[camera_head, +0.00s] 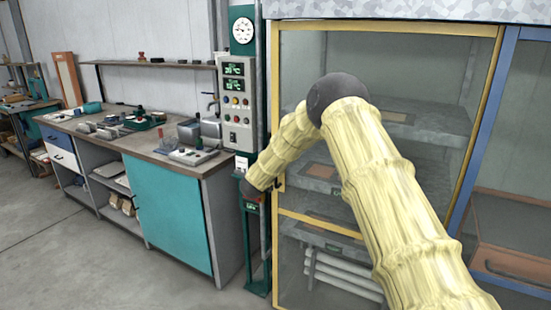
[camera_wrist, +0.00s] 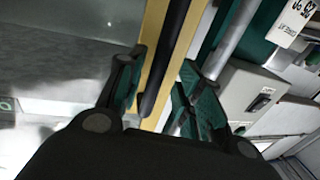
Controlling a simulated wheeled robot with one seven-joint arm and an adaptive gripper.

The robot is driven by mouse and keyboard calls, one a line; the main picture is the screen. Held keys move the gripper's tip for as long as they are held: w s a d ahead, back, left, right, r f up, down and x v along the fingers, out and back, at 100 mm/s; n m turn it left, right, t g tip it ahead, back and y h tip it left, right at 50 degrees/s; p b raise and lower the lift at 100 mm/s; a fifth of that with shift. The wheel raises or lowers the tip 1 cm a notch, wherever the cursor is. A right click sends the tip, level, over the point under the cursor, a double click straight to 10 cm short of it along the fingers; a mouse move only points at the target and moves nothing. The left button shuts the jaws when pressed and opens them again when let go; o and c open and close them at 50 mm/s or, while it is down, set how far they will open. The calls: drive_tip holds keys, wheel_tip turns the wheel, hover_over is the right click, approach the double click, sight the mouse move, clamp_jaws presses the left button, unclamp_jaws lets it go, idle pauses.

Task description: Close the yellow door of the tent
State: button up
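The yellow door (camera_head: 388,28) of the tent is a yellow frame around a clear panel, with shelves visible through it. It stands upright in the tent front; I cannot tell whether a small gap remains at its left edge. In the wrist view, a yellow frame post (camera_wrist: 154,45) and a dark bar (camera_wrist: 164,62) run between the fingers of my gripper (camera_wrist: 160,90). The fingers are spread apart, and I cannot tell whether either touches the bar. In the head view my arm hides the gripper and part of the door's left side.
A control panel (camera_head: 236,103) with a gauge above it stands just left of the door. A blue post (camera_head: 486,128) borders the door on the right. The grey floor at left is clear.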

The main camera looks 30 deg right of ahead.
drive_tip(key=v, duration=1)
drive_tip(key=shift+s+a+r, duration=0.2)
drive_tip(key=shift+s, duration=0.1)
drive_tip(key=s+a+f+n+g+y, duration=0.1)
drive_tip(key=s+a+f+n+y, duration=0.2)
drive_tip(key=s+f, duration=0.65)
drive_tip(key=s+a+f+n+g+y, duration=0.1)
drive_tip(key=s+a+f+g+y, duration=0.15)
drive_tip(key=s+a+f, duration=0.7)
drive_tip(key=s+d+f+n+y, duration=0.1)
drive_tip(key=s+f+n+y, duration=0.3)
drive_tip(key=f, duration=1.1)
drive_tip(key=s+a+f+g+y, duration=0.1)
drive_tip(key=s+f+g, duration=0.2)
drive_tip(key=s, duration=1)
drive_tip(key=s+a+f+g+y, duration=0.1)
drive_tip(key=s+a+f+g, duration=0.1)
drive_tip(key=s, duration=1.2)
drive_tip(key=s+a+f+g+y, duration=0.1)
drive_tip(key=s+f+g, duration=0.3)
drive_tip(key=s, duration=1)
drive_tip(key=shift+a+f, duration=0.3)
drive_tip(key=shift+a, duration=0.05)
drive_tip(key=shift+g, duration=0.25)
